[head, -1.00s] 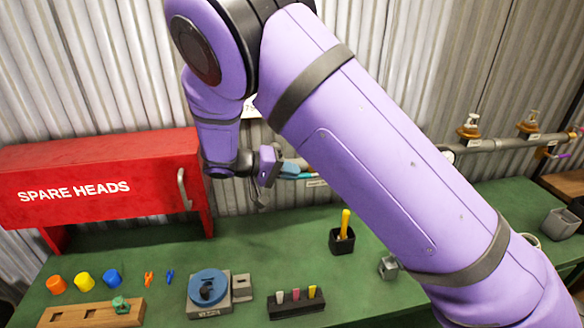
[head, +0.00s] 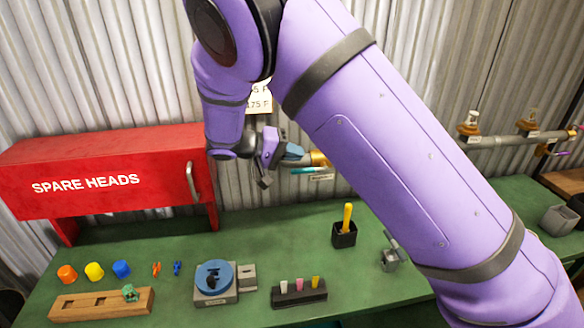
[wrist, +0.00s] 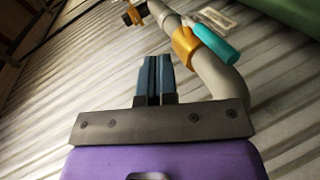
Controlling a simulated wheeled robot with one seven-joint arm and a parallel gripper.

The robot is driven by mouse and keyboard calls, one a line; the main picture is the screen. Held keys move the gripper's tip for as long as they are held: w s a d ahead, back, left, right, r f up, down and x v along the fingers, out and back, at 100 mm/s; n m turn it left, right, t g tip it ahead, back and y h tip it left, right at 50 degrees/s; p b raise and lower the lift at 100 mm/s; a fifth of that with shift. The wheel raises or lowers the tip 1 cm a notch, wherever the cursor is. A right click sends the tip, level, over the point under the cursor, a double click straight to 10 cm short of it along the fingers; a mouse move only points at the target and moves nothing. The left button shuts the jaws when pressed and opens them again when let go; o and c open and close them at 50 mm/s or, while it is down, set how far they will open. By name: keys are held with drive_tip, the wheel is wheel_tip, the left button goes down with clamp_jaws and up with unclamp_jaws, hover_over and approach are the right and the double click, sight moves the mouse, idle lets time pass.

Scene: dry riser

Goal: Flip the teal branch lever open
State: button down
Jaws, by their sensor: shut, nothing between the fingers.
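The teal branch lever (head: 308,170) shows just below my fingers in the head view, beside a brass valve body (head: 319,158). In the wrist view the teal lever (wrist: 216,44) sticks out from the brass valve body (wrist: 185,44) on a grey pipe (wrist: 208,72). My gripper (head: 298,151) is shut and empty. Its dark blue fingers (wrist: 157,60) lie together, to the left of the lever in the wrist view. They look apart from it. My arm hides the pipe to the right in the head view.
A red SPARE HEADS cabinet (head: 100,180) stands left of my gripper. The green bench (head: 290,225) below holds a blue round fixture (head: 214,276), a black cup with a yellow handle (head: 344,235) and small parts. Corrugated wall (head: 120,60) lies behind.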

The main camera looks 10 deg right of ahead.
drive_tip(key=v, duration=0.9)
drive_tip(key=shift+a+r, duration=0.15)
drive_tip(key=shift+a, duration=0.15)
drive_tip(key=shift+w, duration=0.1)
drive_tip(key=s+d+r+g+y, duration=0.1)
drive_tip(key=s+d+r+y, duration=0.45)
drive_tip(key=d, duration=0.45)
drive_tip(key=s+d+r+g+y, duration=0.1)
drive_tip(key=s+d+r+y, duration=0.35)
drive_tip(key=d+r, duration=0.4)
drive_tip(key=s+d+r+t+y, duration=0.1)
drive_tip(key=s+d+t+y, duration=0.1)
drive_tip(key=s, duration=0.9)
drive_tip(key=s+d+n+t+y, duration=0.1)
drive_tip(key=s+d+t, duration=0.3)
drive_tip(key=s, duration=0.7)
drive_tip(key=shift+d+r+n+y, duration=0.35)
drive_tip(key=shift+d+y, duration=0.35)
drive_tip(key=shift+d, duration=0.35)
